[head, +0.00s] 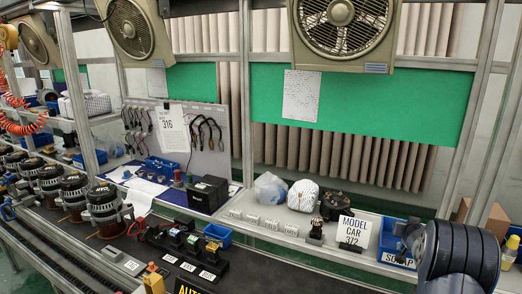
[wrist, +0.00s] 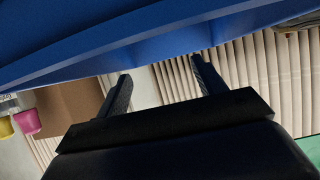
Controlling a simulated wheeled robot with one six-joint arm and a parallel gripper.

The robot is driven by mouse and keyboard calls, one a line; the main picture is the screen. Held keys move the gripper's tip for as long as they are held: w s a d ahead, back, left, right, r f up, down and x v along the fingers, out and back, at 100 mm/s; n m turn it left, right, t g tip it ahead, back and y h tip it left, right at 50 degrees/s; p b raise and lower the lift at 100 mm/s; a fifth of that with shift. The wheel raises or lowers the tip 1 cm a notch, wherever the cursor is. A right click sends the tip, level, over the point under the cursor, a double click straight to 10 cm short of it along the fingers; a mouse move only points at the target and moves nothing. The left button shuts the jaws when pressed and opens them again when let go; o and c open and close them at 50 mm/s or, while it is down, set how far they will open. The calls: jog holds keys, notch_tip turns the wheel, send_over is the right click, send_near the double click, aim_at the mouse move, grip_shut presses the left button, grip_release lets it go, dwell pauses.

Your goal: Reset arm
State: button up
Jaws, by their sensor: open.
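My gripper (wrist: 160,84) shows in the wrist view with its two dark fingers spread apart. No object is seen between the fingers. Beyond them are pale upright slats and, above, a large blue surface close to the camera; I cannot tell what it belongs to. In the head view a dark ribbed rounded part at the lower right looks like my arm, and the fingers cannot be made out there.
The bench holds a blue scrap bin (head: 396,243), a "MODEL CAR 372" card (head: 353,231), a black box (head: 208,192) and a small blue bin (head: 217,235). Several alternators (head: 74,190) line the conveyor at left. A brown box (wrist: 67,107) shows in the wrist view.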

jog(key=shift+w+d+r+p, duration=0.15)
jog(key=shift+w+r+p, duration=0.15)
jog(key=shift+p, duration=0.1)
jog(key=shift+r+p, duration=0.75)
jog(key=shift+p, duration=0.05)
jog(key=shift+s, duration=0.1)
jog(key=shift+f, duration=0.15)
